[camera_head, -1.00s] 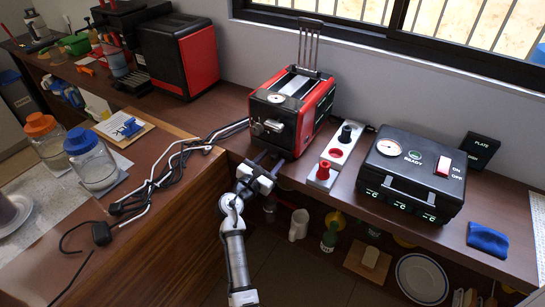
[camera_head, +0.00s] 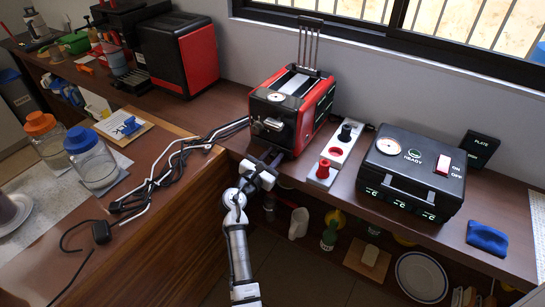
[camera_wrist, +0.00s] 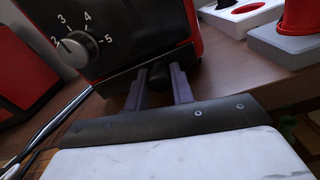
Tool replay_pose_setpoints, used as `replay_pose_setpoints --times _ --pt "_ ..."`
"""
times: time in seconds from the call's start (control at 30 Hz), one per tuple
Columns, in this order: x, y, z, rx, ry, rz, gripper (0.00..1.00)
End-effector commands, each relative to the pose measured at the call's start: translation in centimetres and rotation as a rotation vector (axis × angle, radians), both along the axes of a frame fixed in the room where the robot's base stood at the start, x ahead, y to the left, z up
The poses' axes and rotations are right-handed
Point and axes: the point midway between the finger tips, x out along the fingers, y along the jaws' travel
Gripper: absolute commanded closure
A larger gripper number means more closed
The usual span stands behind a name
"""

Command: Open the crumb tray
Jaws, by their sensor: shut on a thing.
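The red and black toaster (camera_head: 290,108) stands on the counter, its front facing my arm. It also shows in the wrist view (camera_wrist: 130,22), with a numbered dial (camera_wrist: 78,48). The crumb tray's dark knob (camera_wrist: 158,73) shows low at the toaster's front, between my fingers. My gripper (camera_head: 266,159) is at the toaster's lower front edge, just above the counter. In the wrist view my gripper (camera_wrist: 160,84) is shut on the knob.
A white strip with red and black knobs (camera_head: 335,152) stands right of the toaster. A black waffle-iron-like box (camera_head: 410,172) is further right. Looped cables (camera_head: 165,178) lie on the left counter, with jars (camera_head: 90,160) beyond. A lower shelf with crockery (camera_head: 420,277) sits beneath.

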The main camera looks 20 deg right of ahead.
Motion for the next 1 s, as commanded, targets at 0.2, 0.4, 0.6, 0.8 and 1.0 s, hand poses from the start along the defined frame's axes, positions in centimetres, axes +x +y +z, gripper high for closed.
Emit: replay_pose_setpoints --times 0.2,0.4,0.6,0.8,1.0 --pt "-1.1 1.5 0.1 -0.001 0.004 0.001 1.00" --pt "-3.8 5.0 0.3 0.000 0.006 0.004 1.00" --pt "-6.8 8.7 0.2 0.000 0.005 0.004 1.00" --pt "-8.8 11.3 0.1 0.000 0.003 0.002 1.00" --pt "-9.5 12.2 0.0 0.000 0.000 0.000 1.00"
